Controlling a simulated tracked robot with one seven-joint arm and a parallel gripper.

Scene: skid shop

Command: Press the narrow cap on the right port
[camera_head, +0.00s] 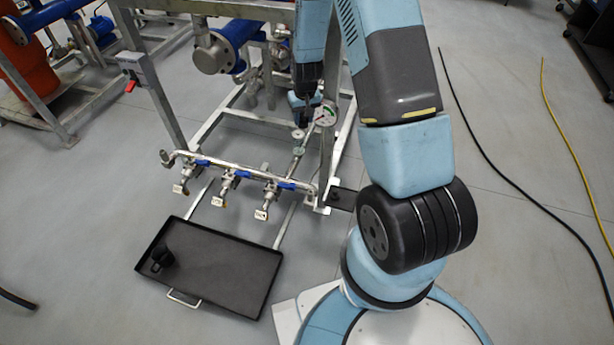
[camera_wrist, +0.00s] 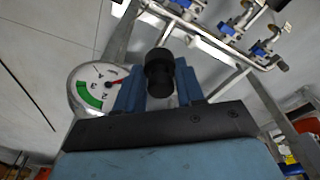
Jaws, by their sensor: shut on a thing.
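My gripper (camera_head: 304,118) is beside the frame's upright, close to the pressure gauge (camera_head: 325,115), above the floor. In the wrist view its fingers (camera_wrist: 160,92) are shut on a black round cap (camera_wrist: 160,68). The manifold carries three valved ports with blue handles: left (camera_head: 183,187), middle (camera_head: 222,199) and right (camera_head: 263,212). My gripper is above and behind the right port, apart from it. The ports also show at the top right of the wrist view, where I cannot tell which is which. Another black cap (camera_head: 161,260) lies in the tray.
A black tray (camera_head: 240,290) with a handle lies on the floor in front of the manifold (camera_head: 225,172). The gauge (camera_wrist: 92,90) is close to my fingers. Metal frame posts surround the gripper. Black and yellow hoses cross open floor at right.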

